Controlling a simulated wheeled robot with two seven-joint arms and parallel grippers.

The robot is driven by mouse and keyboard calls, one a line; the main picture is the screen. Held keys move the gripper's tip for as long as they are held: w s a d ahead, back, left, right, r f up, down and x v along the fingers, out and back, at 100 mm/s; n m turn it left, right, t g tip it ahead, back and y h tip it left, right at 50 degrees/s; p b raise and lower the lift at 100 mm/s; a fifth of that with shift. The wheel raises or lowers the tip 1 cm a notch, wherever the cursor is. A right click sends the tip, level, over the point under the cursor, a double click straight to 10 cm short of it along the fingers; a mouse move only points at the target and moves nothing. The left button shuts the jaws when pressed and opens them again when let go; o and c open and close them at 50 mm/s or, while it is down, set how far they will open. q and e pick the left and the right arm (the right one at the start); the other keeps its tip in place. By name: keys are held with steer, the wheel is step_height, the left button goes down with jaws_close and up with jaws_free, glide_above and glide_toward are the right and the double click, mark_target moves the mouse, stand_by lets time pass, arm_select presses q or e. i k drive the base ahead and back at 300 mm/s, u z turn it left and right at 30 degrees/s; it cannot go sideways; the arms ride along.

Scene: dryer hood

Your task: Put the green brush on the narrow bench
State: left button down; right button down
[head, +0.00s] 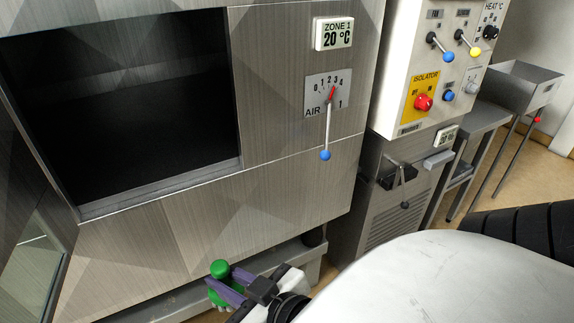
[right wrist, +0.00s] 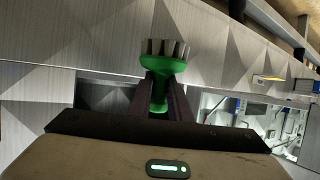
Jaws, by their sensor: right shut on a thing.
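The green brush (head: 220,268) is at the lower middle of the head view, in front of the big metal dryer. My right gripper (head: 228,284) is shut on it with its purple fingers. In the right wrist view the green brush (right wrist: 165,63) stands out beyond the fingers, its pale bristles pointing away from the gripper. The handle's lower part is between the fingers and partly hidden. A narrow grey metal bench (head: 484,118) stands at the right, between the control cabinet and a metal sink. My left gripper is not in view.
The dryer (head: 290,190) has a dark opening, a dial and a blue-knobbed lever (head: 325,154). A low grey ledge (head: 308,264) runs under it. The control cabinet (head: 405,75) carries several knobs. The sink-like trough (head: 522,84) stands at the far right.

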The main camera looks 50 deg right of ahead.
mark_target(472, 113)
steer(key=z, duration=3.35)
steer(key=i, duration=3.4)
steer(key=u, duration=2.45)
